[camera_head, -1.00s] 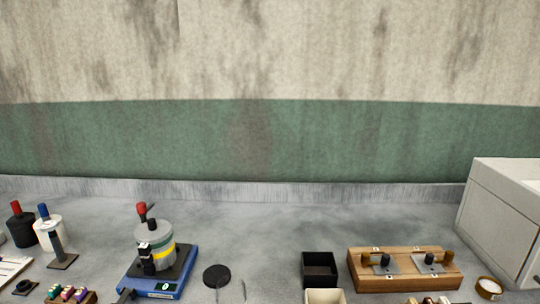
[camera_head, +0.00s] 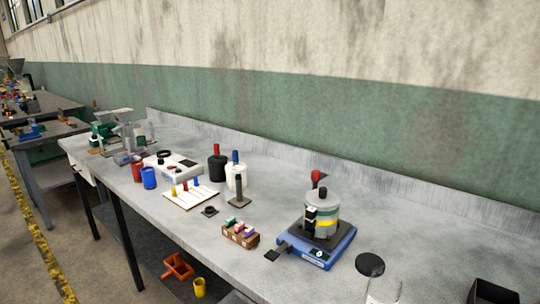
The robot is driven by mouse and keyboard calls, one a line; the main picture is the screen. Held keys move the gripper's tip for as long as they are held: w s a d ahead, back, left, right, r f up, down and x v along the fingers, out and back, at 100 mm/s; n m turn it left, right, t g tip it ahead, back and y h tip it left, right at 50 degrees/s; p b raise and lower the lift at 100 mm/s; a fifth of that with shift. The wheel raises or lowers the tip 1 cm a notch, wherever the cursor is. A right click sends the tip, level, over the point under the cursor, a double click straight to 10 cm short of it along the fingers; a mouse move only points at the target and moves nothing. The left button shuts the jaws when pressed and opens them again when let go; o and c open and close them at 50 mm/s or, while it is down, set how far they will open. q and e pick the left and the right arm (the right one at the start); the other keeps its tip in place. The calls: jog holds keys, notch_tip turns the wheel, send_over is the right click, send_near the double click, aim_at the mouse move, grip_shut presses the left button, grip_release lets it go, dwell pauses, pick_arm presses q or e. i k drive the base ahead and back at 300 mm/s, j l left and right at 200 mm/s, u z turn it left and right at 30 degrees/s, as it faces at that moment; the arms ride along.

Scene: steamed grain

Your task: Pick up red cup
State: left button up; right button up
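A red cup (camera_head: 138,171) stands on the grey bench in the left half of the head view. A blue cup (camera_head: 149,178) stands close to its right and a little nearer to me. Whether the two cups touch is too small to tell. Neither of my grippers is in view.
Near the cups are a white board with coloured pegs (camera_head: 190,195), a pale device (camera_head: 173,166), and black (camera_head: 217,165) and white (camera_head: 235,178) bottles. A blue scale (camera_head: 317,245) bears a grey pot (camera_head: 322,205). An orange bin (camera_head: 178,268) sits below.

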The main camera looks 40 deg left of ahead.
aim_at(139, 172)
jog(key=u, duration=2.05)
jog(key=k+l+z, duration=0.15)
jog(key=z, duration=1.45)
jog(key=u, duration=1.65)
jog(key=i+j+u, duration=0.35)
jog(key=i, duration=0.15)
jog(key=i+j+u, duration=0.3)
jog(key=i, duration=0.2)
jog(key=i+u, duration=0.35)
jog(key=i, duration=0.2)
